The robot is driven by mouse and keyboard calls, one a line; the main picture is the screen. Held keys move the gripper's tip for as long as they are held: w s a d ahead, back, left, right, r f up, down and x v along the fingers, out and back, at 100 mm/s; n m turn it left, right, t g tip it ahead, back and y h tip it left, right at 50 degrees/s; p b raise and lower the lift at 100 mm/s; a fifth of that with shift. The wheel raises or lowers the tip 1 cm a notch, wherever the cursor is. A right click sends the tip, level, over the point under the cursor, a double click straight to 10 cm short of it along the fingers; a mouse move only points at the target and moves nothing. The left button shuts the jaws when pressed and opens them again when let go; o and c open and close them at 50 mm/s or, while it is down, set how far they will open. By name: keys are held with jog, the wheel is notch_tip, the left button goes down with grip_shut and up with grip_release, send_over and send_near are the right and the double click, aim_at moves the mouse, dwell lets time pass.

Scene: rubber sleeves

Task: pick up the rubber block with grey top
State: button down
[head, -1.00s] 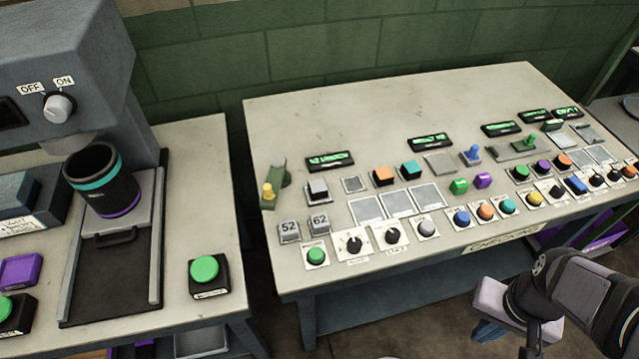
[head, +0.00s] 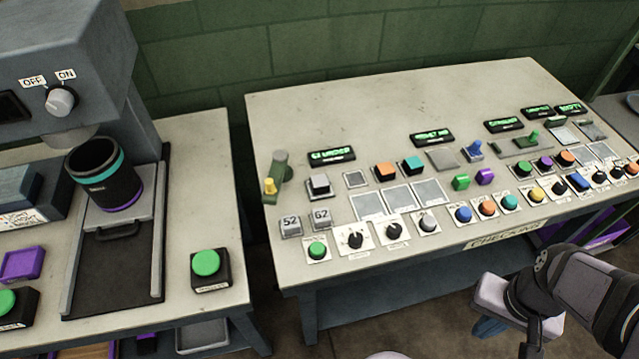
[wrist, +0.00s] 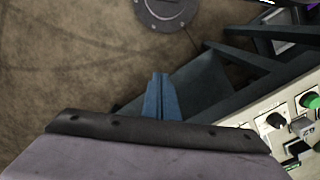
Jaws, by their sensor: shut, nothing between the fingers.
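The rubber block with grey top (head: 319,184) stands on the left part of the checking table, right of a green lever with a yellow knob. An orange-topped block (head: 385,171) and a teal-topped block (head: 413,164) stand to its right. My gripper (head: 488,328) is low at the bottom right, in front of the table's front edge and well away from the grey-topped block. In the wrist view its blue fingers (wrist: 160,97) are together with nothing between them, over the floor and beside the table legs.
The checking table (head: 300,110) carries several buttons, knobs, empty square pads and green displays. Two grey blocks marked 52 and 62 (head: 320,217) stand in front of the grey-topped block. A left bench (head: 200,150) holds a press with a dark cup (head: 105,175) and a green button (head: 206,263).

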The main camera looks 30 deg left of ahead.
jog(key=c, duration=1.1)
grip_release()
